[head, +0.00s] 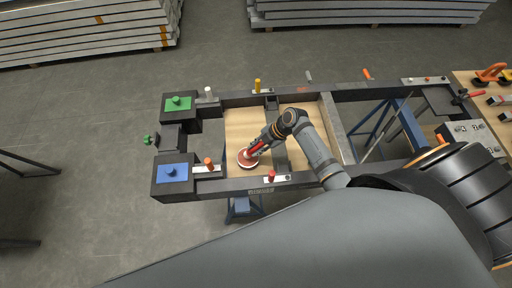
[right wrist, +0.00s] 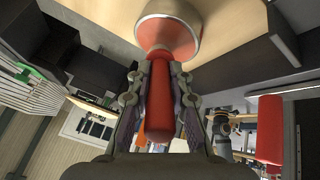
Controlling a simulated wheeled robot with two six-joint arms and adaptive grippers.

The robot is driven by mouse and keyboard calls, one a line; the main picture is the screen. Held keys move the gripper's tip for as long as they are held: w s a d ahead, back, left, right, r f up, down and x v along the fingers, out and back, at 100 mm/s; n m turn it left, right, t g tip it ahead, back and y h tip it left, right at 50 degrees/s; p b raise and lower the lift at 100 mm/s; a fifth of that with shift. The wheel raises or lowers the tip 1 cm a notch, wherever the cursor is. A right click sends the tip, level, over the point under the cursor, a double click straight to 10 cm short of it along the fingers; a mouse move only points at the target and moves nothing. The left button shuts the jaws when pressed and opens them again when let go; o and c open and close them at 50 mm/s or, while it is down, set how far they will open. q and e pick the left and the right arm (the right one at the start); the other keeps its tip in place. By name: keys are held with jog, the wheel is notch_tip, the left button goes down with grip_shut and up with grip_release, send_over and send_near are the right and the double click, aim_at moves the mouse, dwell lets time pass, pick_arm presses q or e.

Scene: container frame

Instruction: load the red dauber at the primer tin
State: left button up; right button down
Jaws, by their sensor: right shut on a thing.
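My right gripper (head: 260,146) is shut on the red handle of the dauber (right wrist: 160,95), which lies between both fingers in the right wrist view. A round tin (head: 247,158) with red inside a pale rim stands on the wooden board just beyond the fingertips. It also shows at the top of the right wrist view (right wrist: 190,48). The dauber's far end reaches the tin's red area; I cannot tell whether it touches, and its tip is hidden. My left gripper is not in view.
The dark frame (head: 225,184) surrounds the wooden board (head: 240,122). A red peg (head: 271,175), orange peg (head: 208,161) and yellow peg (head: 257,85) stand along its edges. Green (head: 178,103) and blue (head: 172,172) blocks sit at its left corners. A tool table (head: 467,88) is at right.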

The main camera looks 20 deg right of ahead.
aim_at(256, 146)
dwell(0.5)
jog(key=shift+f+b, duration=0.55)
jog(key=shift+f, duration=0.05)
dwell(1.3)
notch_tip(256, 146, up, 7)
jog(key=p, duration=0.6)
jog(key=shift+r, duration=0.15)
dwell(0.4)
